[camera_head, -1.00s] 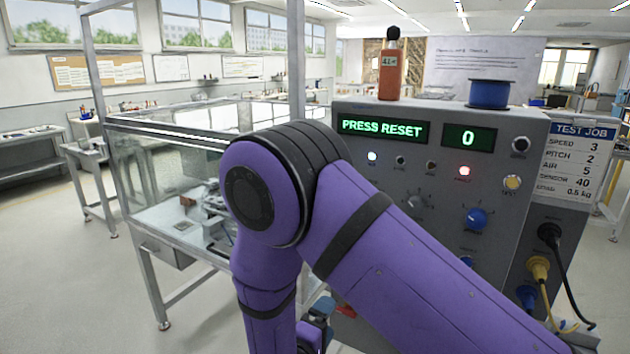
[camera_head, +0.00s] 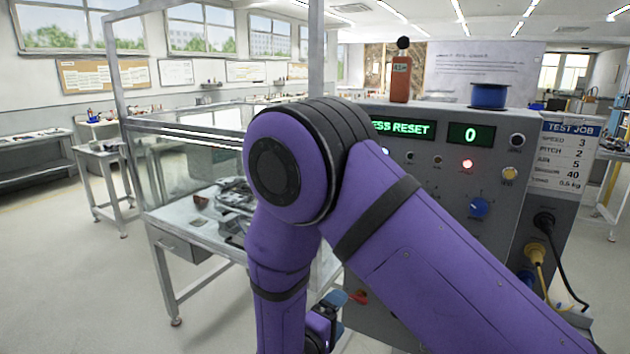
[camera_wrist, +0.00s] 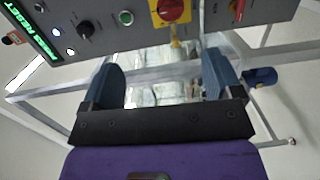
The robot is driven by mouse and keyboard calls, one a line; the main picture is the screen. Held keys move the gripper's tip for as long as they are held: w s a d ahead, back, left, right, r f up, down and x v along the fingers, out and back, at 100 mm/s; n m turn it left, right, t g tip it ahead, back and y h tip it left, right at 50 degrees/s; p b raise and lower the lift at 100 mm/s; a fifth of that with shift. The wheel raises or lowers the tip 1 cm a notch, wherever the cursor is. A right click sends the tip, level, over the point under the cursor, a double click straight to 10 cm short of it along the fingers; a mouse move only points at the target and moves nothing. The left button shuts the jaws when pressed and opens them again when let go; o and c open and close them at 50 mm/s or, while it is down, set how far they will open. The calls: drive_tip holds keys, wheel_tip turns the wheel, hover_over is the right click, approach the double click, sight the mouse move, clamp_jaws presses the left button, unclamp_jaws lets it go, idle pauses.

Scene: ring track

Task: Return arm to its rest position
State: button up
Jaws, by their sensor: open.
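My purple arm (camera_head: 300,190) is bent in the middle of the head view, its elbow raised in front of the control panel. My gripper (camera_wrist: 165,85) shows in the wrist view with its two blue fingers spread apart and nothing between them. In that view it faces the lower part of the panel, where a red and yellow knob (camera_wrist: 171,10) sits beyond the fingers. In the head view only part of the gripper shows at the bottom, by the arm's lower end.
The grey control panel (camera_head: 520,190) stands close on the right, its display (camera_head: 402,129) partly hidden by my arm. A glass-walled bench (camera_head: 185,215) stands behind the arm to the left. Cables hang at the panel's right side. Open floor (camera_head: 80,280) lies at the left.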

drive_tip(key=s+d+r+m+g+h, duration=0.1)
drive_tip(key=s+d+r+m+g, duration=0.1)
drive_tip(key=d+r+m+g, duration=0.5)
drive_tip(key=s+d+r+g, duration=0.2)
drive_tip(key=d+r+g, duration=0.3)
drive_tip(key=d+r, duration=0.6)
drive_tip(key=s+d+r+m+t+y, duration=0.1)
drive_tip(key=s+d+r+y, duration=0.1)
drive_tip(key=s, duration=0.4)
drive_tip(key=s+d+r+m+t+y, duration=0.1)
drive_tip(key=s+d+r+y, duration=0.2)
drive_tip(key=s+r+y, duration=0.2)
drive_tip(key=s+d+r+m+t+y, duration=0.1)
drive_tip(key=s+d+r+y, duration=0.2)
drive_tip(key=s+r, duration=0.3)
drive_tip(key=shift+s+r+m+y, duration=0.3)
drive_tip(key=shift+s+y, duration=0.4)
drive_tip(key=shift+s, duration=0.6)
